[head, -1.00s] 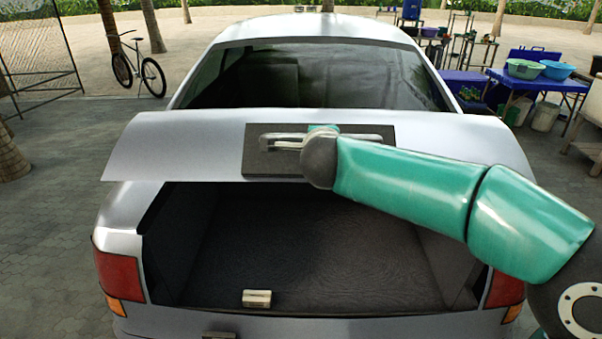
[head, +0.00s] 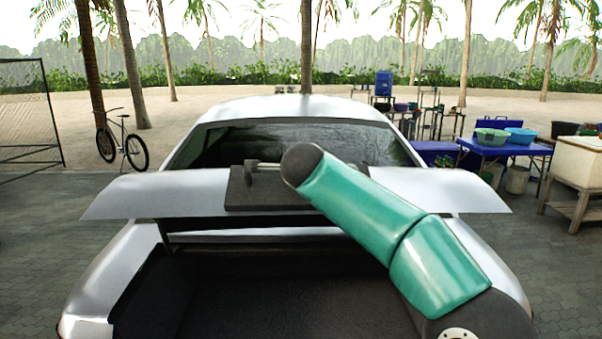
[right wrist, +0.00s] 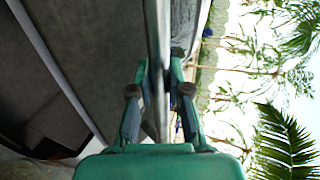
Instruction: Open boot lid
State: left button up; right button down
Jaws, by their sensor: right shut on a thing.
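The silver boot lid (head: 140,194) of the car stands raised across the head view, with the dark boot open below it. A dark plate (head: 240,190) with a metal bar handle (head: 266,166) is on the lid. My right arm reaches the handle from the right, and its wrist hides the handle's right part. In the right wrist view my right gripper (right wrist: 158,82) is shut on the handle (right wrist: 158,40), with a finger on each side of the bar. My left gripper is not in view.
The boot floor (head: 290,290) is dark and its visible part looks empty. The rear window (head: 290,142) lies behind the lid. Blue tables with basins (head: 492,137) stand back right, and a bicycle (head: 122,145) stands at the left. Paving beside the car is clear.

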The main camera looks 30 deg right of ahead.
jog(key=c, duration=1.1)
grip_release()
jog(key=shift+s, duration=0.1)
jog(key=v, duration=1.2)
jog(key=shift+f, duration=0.1)
jog(key=shift+c, duration=0.3)
